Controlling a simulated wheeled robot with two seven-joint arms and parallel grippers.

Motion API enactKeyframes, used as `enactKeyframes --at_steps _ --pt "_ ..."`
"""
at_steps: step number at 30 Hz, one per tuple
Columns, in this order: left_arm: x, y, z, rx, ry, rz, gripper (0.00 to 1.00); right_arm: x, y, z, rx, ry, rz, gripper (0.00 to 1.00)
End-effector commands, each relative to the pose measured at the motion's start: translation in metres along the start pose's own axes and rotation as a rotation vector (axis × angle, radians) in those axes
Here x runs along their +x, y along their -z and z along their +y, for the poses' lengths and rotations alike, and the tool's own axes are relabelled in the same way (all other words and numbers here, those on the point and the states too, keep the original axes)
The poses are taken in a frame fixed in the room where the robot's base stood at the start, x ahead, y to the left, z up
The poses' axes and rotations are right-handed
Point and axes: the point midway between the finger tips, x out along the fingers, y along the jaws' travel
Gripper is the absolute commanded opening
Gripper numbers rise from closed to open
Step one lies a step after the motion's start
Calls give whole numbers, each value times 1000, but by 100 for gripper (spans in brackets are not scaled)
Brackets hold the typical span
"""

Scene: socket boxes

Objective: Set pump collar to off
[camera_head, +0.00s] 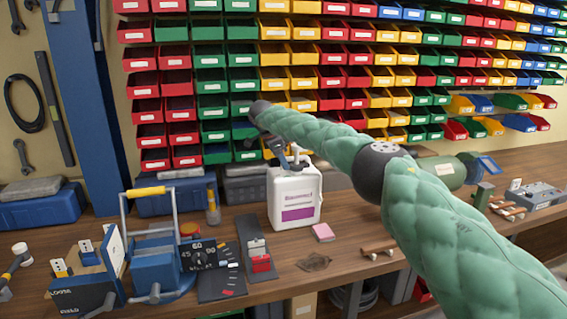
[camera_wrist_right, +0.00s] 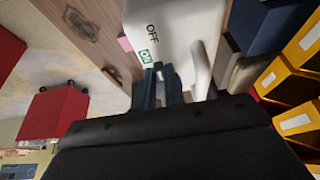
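A white jug (camera_head: 294,196) with a purple label stands upright on the bench. In the right wrist view its white shoulder (camera_wrist_right: 178,30) carries the word OFF and a green-framed ON. My right gripper (camera_head: 285,157) is at the jug's top. In the right wrist view its dark fingers (camera_wrist_right: 163,88) are close together beside the ON mark. A small grey piece shows between the fingertips, perhaps part of the pump collar. Whether they grip it I cannot tell. The rest of the collar is hidden by the fingers. My left gripper is not in view.
A dial panel (camera_head: 205,256) and a grey panel with a red block (camera_head: 257,250) lie left of the jug. A pink block (camera_head: 323,232) lies to its right. Coloured bins (camera_head: 212,80) fill the wall behind. Some bench front is clear.

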Motion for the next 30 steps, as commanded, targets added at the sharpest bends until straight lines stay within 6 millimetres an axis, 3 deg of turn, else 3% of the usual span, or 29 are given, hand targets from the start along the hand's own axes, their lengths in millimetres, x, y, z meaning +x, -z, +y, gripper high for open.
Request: enactKeyframes --at_steps 1,3,17,30 --pt "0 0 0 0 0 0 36 -1 0 0 0 2 0 19" --pt "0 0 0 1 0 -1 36 -1 0 0 0 2 0 32" --pt "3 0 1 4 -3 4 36 -8 0 0 0 2 0 33" --pt "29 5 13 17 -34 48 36 -68 -1 -1 0 3 0 33"
